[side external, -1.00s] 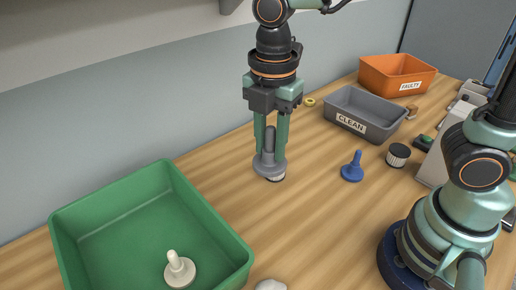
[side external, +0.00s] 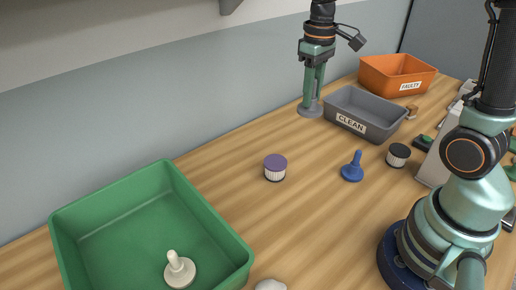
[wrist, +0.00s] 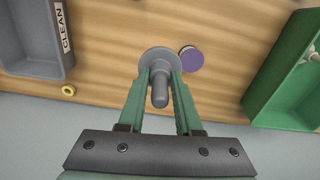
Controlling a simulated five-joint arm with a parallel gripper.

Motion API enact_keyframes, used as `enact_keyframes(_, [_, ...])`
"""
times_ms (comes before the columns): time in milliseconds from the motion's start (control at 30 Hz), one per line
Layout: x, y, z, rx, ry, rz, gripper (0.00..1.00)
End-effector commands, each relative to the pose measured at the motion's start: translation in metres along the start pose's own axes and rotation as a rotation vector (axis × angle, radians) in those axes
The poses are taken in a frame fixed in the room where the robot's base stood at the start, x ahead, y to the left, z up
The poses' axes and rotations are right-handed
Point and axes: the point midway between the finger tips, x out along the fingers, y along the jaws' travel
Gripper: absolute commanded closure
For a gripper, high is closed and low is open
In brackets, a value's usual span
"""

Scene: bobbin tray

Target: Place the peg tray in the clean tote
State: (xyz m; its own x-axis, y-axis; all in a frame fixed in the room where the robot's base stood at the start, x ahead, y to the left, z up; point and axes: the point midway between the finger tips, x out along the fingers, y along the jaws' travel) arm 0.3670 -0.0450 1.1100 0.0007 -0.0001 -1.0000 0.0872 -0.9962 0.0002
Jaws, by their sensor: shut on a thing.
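My gripper (side external: 312,92) is shut on the upright peg of a grey peg tray (side external: 309,111), whose round base hangs below the fingers. In the wrist view the peg stands between the fingers and the round grey base (wrist: 158,54) shows beyond them. The clean tote (side external: 385,127) is a grey open box with a CLEAN label, just right of the held tray in the side view. In the wrist view the clean tote (wrist: 30,72) is at the upper left, apart from the tray. Its visible floor looks empty.
An orange FAULTY tote (side external: 385,82) stands behind the clean one. A purple-topped bobbin (side external: 275,164), a blue peg tray (side external: 352,170) and a black-topped bobbin (side external: 398,154) stand on the table. A green tote (side external: 120,215) holds a white peg tray (side external: 179,270). A yellow ring (wrist: 68,90) lies near the clean tote.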

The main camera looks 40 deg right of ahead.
Motion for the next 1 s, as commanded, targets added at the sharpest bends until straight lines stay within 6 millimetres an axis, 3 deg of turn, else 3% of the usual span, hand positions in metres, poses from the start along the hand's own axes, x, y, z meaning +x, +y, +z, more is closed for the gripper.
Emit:
enact_keyframes(33, [-0.003, 0.027, -0.008, 0.029, 0.000, 0.000, 1.00])
enact_keyframes(267, [-0.019, 0.127, -0.025, -0.026, -0.001, 0.000, 1.00])
enact_keyframes(400, [-0.025, 0.191, -0.020, -0.071, -0.002, -0.001, 1.00])
enact_keyframes(600, [-0.029, 0.267, 0.002, -0.126, -0.002, -0.002, 1.00])
enact_keyframes(800, [-0.031, 0.306, 0.021, -0.162, -0.001, 0.000, 1.00])
enact_keyframes(1000, [-0.014, 0.314, 0.026, -0.174, -0.003, -0.004, 1.00])
